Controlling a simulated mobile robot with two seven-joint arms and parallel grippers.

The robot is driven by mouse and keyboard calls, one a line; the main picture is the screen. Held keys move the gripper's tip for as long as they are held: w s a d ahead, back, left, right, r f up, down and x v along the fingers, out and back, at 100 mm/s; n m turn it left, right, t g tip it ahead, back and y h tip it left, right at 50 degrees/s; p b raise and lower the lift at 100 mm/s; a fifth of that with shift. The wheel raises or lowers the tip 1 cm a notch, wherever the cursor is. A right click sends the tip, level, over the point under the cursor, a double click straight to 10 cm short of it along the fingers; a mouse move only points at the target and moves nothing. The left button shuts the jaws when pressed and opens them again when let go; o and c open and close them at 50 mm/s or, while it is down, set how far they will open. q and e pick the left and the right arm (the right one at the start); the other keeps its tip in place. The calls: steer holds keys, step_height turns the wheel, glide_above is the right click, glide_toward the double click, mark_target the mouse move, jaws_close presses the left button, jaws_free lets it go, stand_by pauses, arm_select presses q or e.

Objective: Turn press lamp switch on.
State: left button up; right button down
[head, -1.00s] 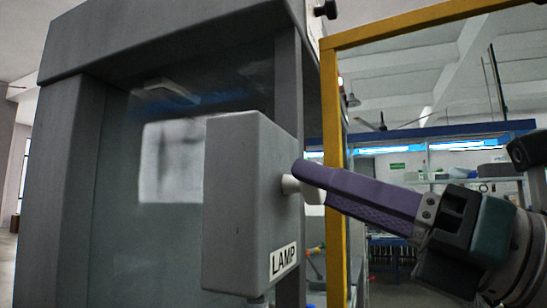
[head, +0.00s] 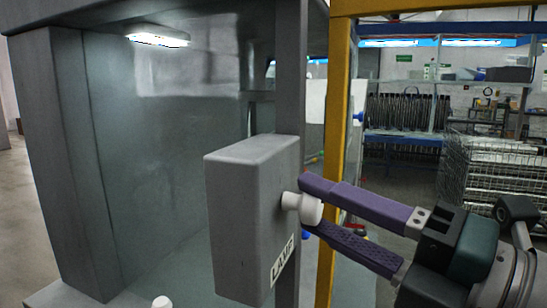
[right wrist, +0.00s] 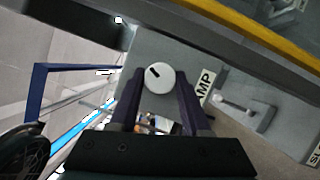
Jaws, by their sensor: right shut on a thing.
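The lamp switch is a white round knob (head: 301,207) on the side of a grey box (head: 242,225) labelled LAMP. The knob (right wrist: 158,80) also shows in the right wrist view, with a short dark mark lying diagonally on its face. My right gripper (head: 309,205) has its purple fingers on either side of the knob, one above and one below in the head view, and is shut on it. The fingers also flank it in the right wrist view (right wrist: 160,84). The ceiling lamp (head: 158,40) inside the grey press is lit. My left gripper is not in view.
A yellow frame post (head: 336,150) stands close behind the fingers. A grey press post (head: 291,90) rises behind the box. A second grey switch box (right wrist: 245,110) shows in the right wrist view. Wire baskets (head: 490,175) and blue shelving stand in the background at right.

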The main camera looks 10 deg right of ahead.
steer(key=m+p, duration=0.1)
steer(key=m+g+p, duration=0.1)
steer(key=p, duration=0.1)
steer(key=shift+r+m+h, duration=0.3)
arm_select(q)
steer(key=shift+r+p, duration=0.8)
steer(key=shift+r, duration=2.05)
arm_select(e)
steer(key=shift+f+m, duration=0.15)
steer(key=shift+m, duration=0.25)
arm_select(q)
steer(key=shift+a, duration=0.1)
arm_select(e)
steer(key=shift+c, duration=1.9)
jaws_free()
steer(key=shift+s+d+f, duration=0.15)
steer(key=shift+s+d, duration=0.15)
steer(key=shift+s, duration=0.15)
arm_select(q)
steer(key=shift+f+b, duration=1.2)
steer(key=shift+b, duration=0.05)
arm_select(e)
steer(key=v, duration=0.9)
steer(key=shift+r, duration=0.2)
